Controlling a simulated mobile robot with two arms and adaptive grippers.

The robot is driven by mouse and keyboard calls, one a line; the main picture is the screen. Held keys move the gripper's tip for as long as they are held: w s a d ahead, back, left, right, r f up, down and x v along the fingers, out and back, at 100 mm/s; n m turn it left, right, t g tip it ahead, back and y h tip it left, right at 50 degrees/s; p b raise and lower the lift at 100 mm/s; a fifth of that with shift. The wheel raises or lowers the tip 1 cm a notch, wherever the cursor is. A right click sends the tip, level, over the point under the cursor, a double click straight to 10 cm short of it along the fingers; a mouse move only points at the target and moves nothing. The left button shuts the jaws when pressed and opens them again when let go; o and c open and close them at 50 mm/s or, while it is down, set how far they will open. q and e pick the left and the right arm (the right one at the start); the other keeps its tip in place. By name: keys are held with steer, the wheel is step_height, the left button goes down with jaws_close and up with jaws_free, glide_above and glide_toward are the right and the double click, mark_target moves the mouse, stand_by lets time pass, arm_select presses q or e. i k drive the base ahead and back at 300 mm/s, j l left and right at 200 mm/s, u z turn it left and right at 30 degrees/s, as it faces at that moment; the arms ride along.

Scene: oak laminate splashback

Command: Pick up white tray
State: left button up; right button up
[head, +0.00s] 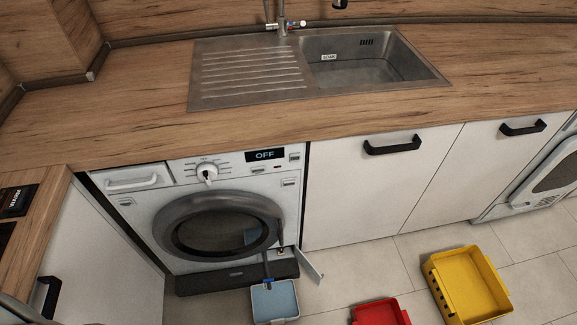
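I see no plainly white tray. The nearest match is a small shallow tray-like object (275,301) on the floor in front of the washing machine, with a pale rim and a light blue inside. A thin blue bar stands up at its back edge, and I cannot tell whether it is a handle of this object. Neither of my grippers is in the head view.
The washing machine (170,247) has a small open flap (312,266) at its lower right. A yellow crate (476,284) and a red crate (381,312) stand on the tiled floor. The wooden counter (130,110) around the steel sink (250,93) is mostly clear.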

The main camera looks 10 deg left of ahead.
mark_target(279, 305)
steer(key=k+l+u, duration=0.35)
steer(key=k, duration=0.15)
steer(key=k+l+u, duration=0.15)
steer(key=k+u, duration=0.25)
steer(key=k, duration=0.15)
steer(key=z, duration=1.3)
steer(key=u, duration=1.3)
